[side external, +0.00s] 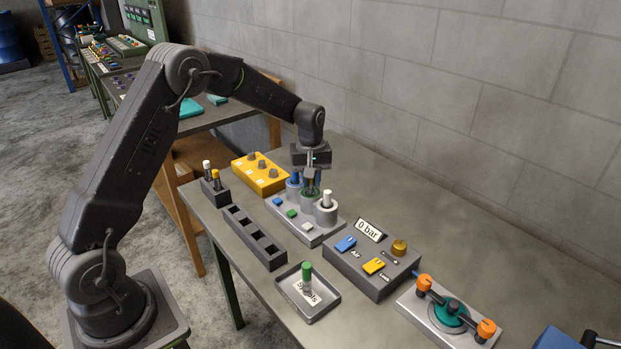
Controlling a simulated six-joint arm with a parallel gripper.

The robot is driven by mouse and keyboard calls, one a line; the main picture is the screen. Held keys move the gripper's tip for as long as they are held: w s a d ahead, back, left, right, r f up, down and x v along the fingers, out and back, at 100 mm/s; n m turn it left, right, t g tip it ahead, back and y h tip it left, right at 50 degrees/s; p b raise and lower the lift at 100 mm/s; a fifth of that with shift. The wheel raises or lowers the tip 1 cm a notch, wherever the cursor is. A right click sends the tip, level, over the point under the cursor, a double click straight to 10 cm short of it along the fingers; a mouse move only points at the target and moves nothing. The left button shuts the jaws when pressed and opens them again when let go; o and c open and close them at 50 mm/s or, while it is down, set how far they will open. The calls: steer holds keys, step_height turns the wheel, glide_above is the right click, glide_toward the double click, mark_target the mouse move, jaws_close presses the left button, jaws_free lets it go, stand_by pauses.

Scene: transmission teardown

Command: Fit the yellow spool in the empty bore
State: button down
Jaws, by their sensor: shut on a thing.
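A yellow-topped spool (216,174) stands upright in a small dark holder (216,192) at the left of the bench. The grey valve block (305,232) has a row of three round bores. A blue-topped part shows at the left bore (293,189), and a white-topped spool (326,196) stands in the right bore. My gripper (311,182) points down over the middle bore. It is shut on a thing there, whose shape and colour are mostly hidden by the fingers. A greenish patch shows just below the fingertips. I cannot tell how deep the held thing sits.
A white-topped spool (206,166) stands beside the yellow one. A green spool (306,274) stands in the tray (325,308). A slotted dark rack (255,237), a yellow box (260,174), a gauge panel (372,263) and an orange-knobbed fixture (450,314) surround the block.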

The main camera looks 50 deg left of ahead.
steer(key=shift+f, duration=0.55)
steer(key=c, duration=0.5)
jaws_free()
steer(key=shift+r, duration=3.5)
